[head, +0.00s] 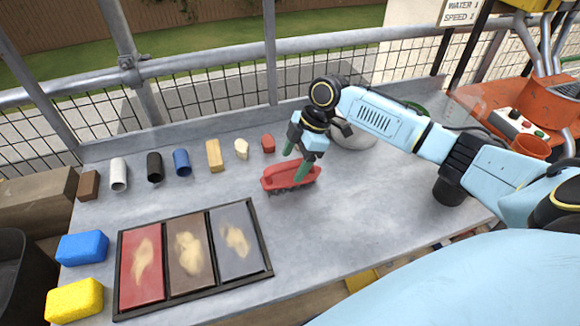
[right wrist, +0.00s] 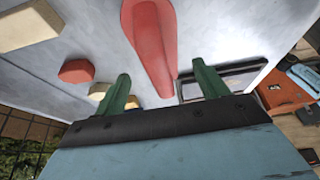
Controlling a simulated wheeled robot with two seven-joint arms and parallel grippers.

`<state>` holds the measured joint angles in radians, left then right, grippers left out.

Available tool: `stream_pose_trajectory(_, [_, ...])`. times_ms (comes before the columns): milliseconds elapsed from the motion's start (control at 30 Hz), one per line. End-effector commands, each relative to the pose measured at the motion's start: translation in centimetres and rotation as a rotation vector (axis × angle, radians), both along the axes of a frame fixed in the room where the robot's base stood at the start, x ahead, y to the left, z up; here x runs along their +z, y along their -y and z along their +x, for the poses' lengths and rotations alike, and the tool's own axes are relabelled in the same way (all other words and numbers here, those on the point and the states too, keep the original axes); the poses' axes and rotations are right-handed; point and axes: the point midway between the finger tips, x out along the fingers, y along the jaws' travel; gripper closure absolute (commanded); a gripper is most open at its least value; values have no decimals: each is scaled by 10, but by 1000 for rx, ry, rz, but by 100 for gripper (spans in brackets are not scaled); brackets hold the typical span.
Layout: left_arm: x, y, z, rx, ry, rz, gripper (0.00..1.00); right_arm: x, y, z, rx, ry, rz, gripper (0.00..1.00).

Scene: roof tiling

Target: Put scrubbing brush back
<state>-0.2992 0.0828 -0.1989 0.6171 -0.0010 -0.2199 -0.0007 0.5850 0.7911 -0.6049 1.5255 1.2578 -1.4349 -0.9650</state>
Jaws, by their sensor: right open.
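The red scrubbing brush (head: 290,178) lies on the grey worktop, bristles down, just right of the three-panel tray. My right gripper (head: 296,163) is over it in the head view, its green fingers pointing down, one finger in front of the brush and one behind. In the right wrist view the gripper (right wrist: 161,86) is open, and the brush's red handle (right wrist: 150,35) runs between and beyond the two fingers without visible contact. I cannot tell how far the fingertips reach down beside it. My left gripper is not in view.
The black-framed tray (head: 193,303) holds red, brown and grey panels with sandy smears. Several small blocks and cylinders, including a blue cylinder (head: 181,162), stand in a row behind it. Blue (head: 82,248) and yellow (head: 74,300) sponges lie at left. A rail runs along the back.

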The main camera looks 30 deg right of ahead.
Motion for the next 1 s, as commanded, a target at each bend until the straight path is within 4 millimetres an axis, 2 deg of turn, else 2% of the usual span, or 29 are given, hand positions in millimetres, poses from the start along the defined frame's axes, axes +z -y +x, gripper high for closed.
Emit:
stream_pose_trajectory(33, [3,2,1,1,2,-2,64,14,5,0,-1,4,-1,27])
stream_pose_trajectory(200, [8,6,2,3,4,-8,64,47,19,-3,-1,4,-1,27])
stream_pose_trajectory(400, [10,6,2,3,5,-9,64,72,29,-6,-1,2,0,27])
stream_pose_trajectory(567, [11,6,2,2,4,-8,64,78,31,-7,1,1,2,27])
stream_pose_trajectory(1000, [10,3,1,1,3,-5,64,78,31,-7,1,1,1,27])
